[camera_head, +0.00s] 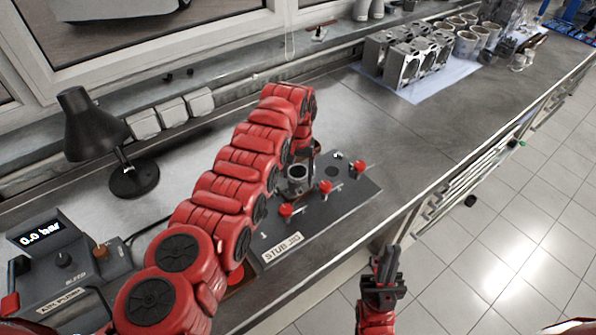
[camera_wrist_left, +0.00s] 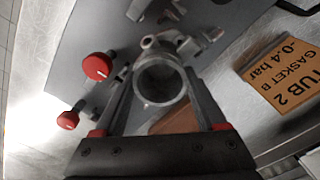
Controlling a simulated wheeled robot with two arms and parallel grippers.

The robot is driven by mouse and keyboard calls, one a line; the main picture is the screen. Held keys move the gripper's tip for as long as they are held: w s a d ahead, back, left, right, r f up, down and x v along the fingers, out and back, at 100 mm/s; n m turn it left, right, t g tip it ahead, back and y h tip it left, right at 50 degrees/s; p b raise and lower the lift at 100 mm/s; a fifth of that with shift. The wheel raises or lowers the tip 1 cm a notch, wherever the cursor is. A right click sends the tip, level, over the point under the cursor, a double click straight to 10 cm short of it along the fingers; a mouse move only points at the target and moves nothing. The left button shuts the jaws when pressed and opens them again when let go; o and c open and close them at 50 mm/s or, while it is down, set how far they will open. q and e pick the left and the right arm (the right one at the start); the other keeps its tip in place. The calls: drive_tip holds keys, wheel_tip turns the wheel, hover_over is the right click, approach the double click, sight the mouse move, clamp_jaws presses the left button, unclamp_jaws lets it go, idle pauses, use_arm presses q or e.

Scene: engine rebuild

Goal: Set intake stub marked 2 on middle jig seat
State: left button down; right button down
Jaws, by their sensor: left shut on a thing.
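The intake stub, a short grey metal tube, shows in the head view (camera_head: 298,180) at the middle of the stub jig (camera_head: 345,205), beside the middle red knob (camera_head: 325,187). In the left wrist view the stub (camera_wrist_left: 160,82) lies between the fingers of my left gripper (camera_wrist_left: 162,100), which is shut on it. Its open end faces the wrist camera. I cannot tell whether its base touches the seat, and no number on it is readable. A dark round far seat (camera_head: 332,171) shows empty. My right gripper (camera_head: 388,262) hangs beyond the bench's front edge; its finger gap is unclear.
A card reading "STUB 2, -0.4 bar, GASKET B" (camera_wrist_left: 285,75) lies near the jig. A black lamp (camera_head: 130,177) and a pressure unit (camera_head: 62,265) stand at left. Metal engine parts (camera_head: 405,60) stand at the back right. Bench between is clear.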

use_arm(q)
drive_tip(key=shift+f+b, duration=0.1)
drive_tip(key=shift+b, duration=0.35)
idle(0.6)
unclamp_jaws()
idle(0.3)
drive_tip(key=shift+w+r+p, duration=0.1)
drive_tip(key=shift+r+p, duration=0.5)
drive_tip(key=shift+r, duration=0.65)
wheel_tip(320, 180, up, 5)
